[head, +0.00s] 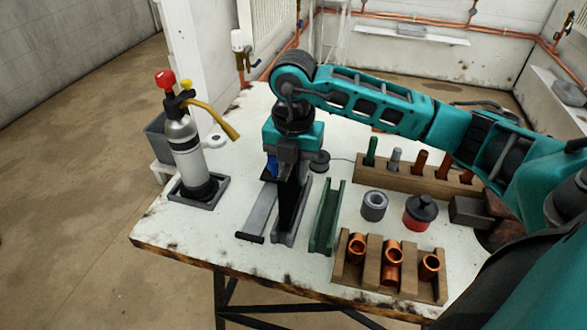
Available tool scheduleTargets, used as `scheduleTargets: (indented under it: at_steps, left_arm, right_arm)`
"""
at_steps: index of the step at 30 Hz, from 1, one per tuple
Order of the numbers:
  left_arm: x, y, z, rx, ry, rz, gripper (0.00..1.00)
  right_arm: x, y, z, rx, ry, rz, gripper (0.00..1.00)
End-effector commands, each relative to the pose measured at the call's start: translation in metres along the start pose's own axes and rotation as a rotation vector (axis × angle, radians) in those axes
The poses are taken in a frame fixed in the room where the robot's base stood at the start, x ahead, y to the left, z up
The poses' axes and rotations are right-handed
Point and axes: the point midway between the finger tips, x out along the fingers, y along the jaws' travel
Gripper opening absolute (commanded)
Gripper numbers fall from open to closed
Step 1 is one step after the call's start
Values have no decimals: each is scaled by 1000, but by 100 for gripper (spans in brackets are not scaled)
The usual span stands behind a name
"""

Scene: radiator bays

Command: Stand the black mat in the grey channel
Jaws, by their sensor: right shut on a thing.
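The black mat (289,205) hangs upright below my right gripper (288,173). My right gripper is shut on its upper end and points down. The grey channel (284,238) lies on the table directly under the mat, running front to back. The mat's lower edge looks to be within the channel's walls; I cannot tell whether it touches the channel floor. The gripper and mat hide the channel's far part. My left gripper is not in view.
A flat grey piece (258,212) lies left of the channel and a green channel (327,218) close on its right. A wooden rack (372,276) with copper fittings, a grey ring (374,206) and a red-black pot (420,212) stand further right. A gas bottle (184,150) stands left.

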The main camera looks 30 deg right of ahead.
Motion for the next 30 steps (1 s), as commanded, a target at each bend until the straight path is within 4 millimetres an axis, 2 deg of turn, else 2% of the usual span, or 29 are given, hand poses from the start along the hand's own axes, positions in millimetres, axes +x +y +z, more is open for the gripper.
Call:
scheduleTargets:
  at_steps: [14,24,25,30]
  left_arm:
    - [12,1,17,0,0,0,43]
    - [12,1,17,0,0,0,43]
    - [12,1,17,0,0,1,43]
    - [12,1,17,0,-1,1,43]
  right_arm:
    - [27,0,0,0,0,1,0]
    - [27,0,0,0,0,1,0]
    - [27,0,0,0,0,1,22]
    - [27,0,0,0,0,1,38]
